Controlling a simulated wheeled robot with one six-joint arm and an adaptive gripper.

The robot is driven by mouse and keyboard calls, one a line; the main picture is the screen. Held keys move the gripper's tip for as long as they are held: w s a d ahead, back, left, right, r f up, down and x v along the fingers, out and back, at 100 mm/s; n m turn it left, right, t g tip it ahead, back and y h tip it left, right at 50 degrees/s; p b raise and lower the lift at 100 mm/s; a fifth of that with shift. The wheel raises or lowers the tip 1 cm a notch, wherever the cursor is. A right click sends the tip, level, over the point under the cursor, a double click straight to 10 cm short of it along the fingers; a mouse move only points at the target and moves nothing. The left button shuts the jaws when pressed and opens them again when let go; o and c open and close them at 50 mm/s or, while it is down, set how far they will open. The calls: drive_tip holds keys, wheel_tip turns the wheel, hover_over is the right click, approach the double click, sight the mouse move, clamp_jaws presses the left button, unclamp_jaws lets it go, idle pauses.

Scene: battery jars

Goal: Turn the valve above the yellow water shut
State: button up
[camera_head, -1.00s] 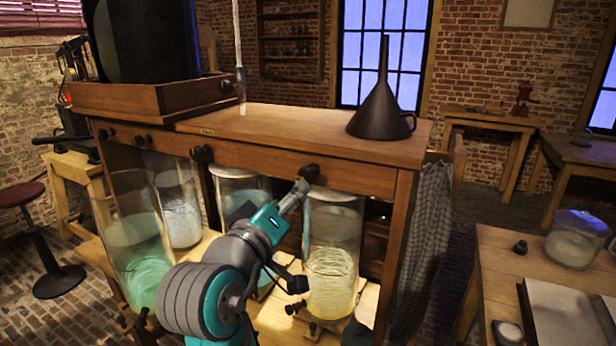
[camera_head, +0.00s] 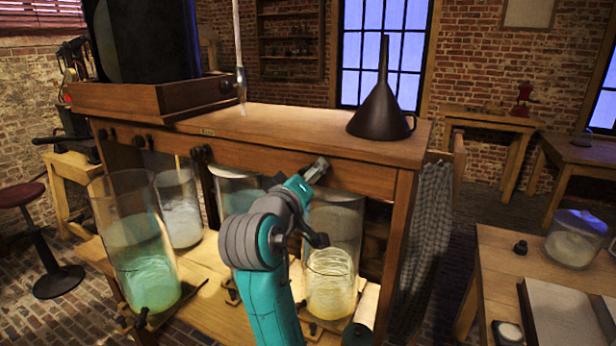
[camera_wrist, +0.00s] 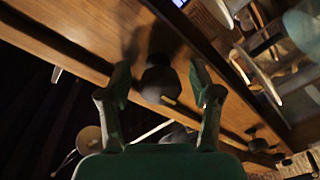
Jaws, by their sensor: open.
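The jar of yellow water (camera_head: 330,270) stands on the lower shelf of the wooden bench, at the right end of its row. The valve above it is a dark knob (camera_wrist: 158,82) on the bench's front board, with a small yellow mark near its edge. My gripper (camera_wrist: 160,72) is open, with one finger on each side of the knob; I cannot tell whether they touch it. In the head view my gripper (camera_head: 318,168) is at the front board above the yellow jar and hides that knob.
Other dark knobs (camera_head: 201,154) sit along the board to the left. A green-water jar (camera_head: 146,265) and a pale jar (camera_head: 180,210) stand below. A black funnel (camera_head: 382,110) rests on the bench top (camera_head: 290,127). A checked cloth (camera_head: 430,225) hangs at the right end.

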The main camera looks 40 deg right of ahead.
drive_tip(key=c, duration=1.2)
drive_tip(key=shift+o, duration=0.2)
drive_tip(key=shift+m, duration=0.3)
drive_tip(key=m, duration=0.3)
drive_tip(key=shift+m, duration=0.3)
drive_tip(key=m+h, duration=0.1)
drive_tip(key=m, duration=0.3)
drive_tip(key=shift+w+m, duration=0.1)
drive_tip(key=shift+m, duration=0.3)
drive_tip(key=m, duration=0.4)
drive_tip(key=shift+m+g, duration=0.3)
drive_tip(key=shift+m, duration=0.1)
drive_tip(key=m, duration=0.5)
drive_tip(key=shift+g+h, duration=0.3)
drive_tip(key=shift+h, duration=0.1)
drive_tip(key=shift+m, duration=0.3)
